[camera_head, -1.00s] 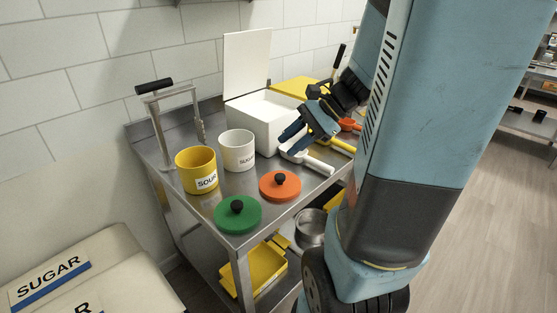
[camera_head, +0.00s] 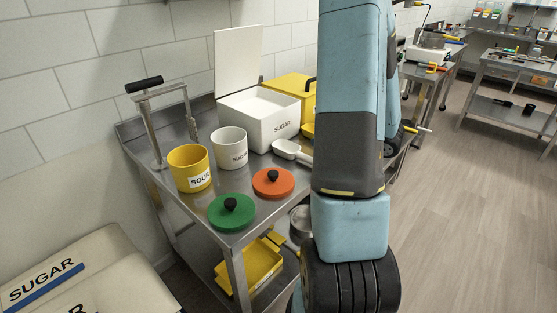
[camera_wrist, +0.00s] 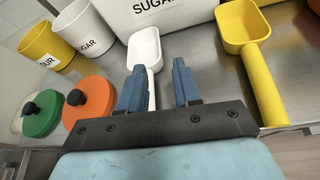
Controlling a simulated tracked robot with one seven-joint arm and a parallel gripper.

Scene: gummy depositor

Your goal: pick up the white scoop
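The white scoop (camera_head: 288,149) lies on the steel table in front of the white SUGAR box, its right end hidden by my arm. In the wrist view the white scoop (camera_wrist: 144,46) shows its bowl beyond my fingers, with its handle running toward my left finger and partly hidden by it. My gripper (camera_wrist: 159,66) is open, with two blue fingers apart and bare table showing between them. I cannot tell its exact height above the table. In the head view my gripper is hidden behind my arm.
A yellow scoop (camera_wrist: 262,80) lies right of my fingers. The SUGAR box (camera_head: 262,118) stands behind the white scoop. A white cup (camera_head: 231,150), a yellow cup (camera_head: 189,165), an orange lid (camera_head: 273,181) and a green lid (camera_head: 231,213) are to the left.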

